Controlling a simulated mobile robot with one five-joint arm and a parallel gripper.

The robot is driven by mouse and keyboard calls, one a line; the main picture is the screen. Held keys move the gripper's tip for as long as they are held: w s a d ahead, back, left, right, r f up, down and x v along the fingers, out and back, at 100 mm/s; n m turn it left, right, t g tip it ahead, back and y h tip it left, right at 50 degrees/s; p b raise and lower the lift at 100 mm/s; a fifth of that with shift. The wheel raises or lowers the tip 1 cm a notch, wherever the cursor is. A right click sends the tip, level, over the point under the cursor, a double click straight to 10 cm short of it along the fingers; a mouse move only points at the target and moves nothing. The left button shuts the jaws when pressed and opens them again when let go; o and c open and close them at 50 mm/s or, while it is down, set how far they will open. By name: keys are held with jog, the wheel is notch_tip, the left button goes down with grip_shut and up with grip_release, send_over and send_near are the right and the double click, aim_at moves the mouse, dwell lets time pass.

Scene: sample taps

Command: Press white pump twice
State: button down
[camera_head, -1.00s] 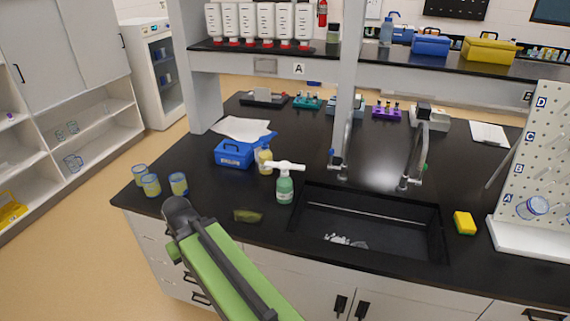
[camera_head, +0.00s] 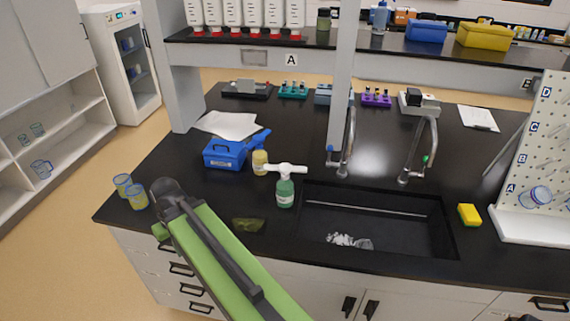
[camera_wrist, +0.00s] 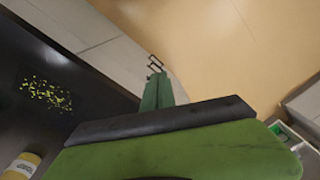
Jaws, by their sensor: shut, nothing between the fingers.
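The white pump head (camera_head: 287,169) sits on an upright green bottle (camera_head: 285,193) on the black counter, just left of the sink, in the head view. In the wrist view my gripper (camera_wrist: 158,80) shows as a narrow green shape near the counter's front edge. It is shut and empty. The pump is not visible in the wrist view, and my arm hides most of my gripper in the head view.
A yellow bottle (camera_head: 260,162) and a blue box (camera_head: 225,153) stand left of the pump. An olive pad (camera_head: 248,225) lies in front of it.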

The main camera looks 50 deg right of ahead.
jog(key=w+d+r+m+t+y+p, duration=0.15)
jog(key=d+r+p, duration=0.35)
jog(key=d, duration=0.6)
jog(key=w+d+r+m+t+y+p, duration=0.1)
jog(key=d+r+m+t+p, duration=0.15)
jog(key=d+r, duration=0.65)
notch_tip(320, 180, up, 8)
jog(key=m+t+h+p, duration=0.2)
jog(key=m+t+p, duration=0.1)
jog(key=t+p, duration=0.25)
send_over(287, 167)
jog(key=shift+s+g, duration=0.2)
jog(key=shift+g, duration=0.15)
notch_tip(287, 167, down, 9)
jog(key=b, duration=0.8)
jog(key=shift+b, duration=0.35)
jog(key=shift+r, duration=0.1)
jog(key=shift+f+b, duration=0.3)
jog(key=shift+f, duration=0.1)
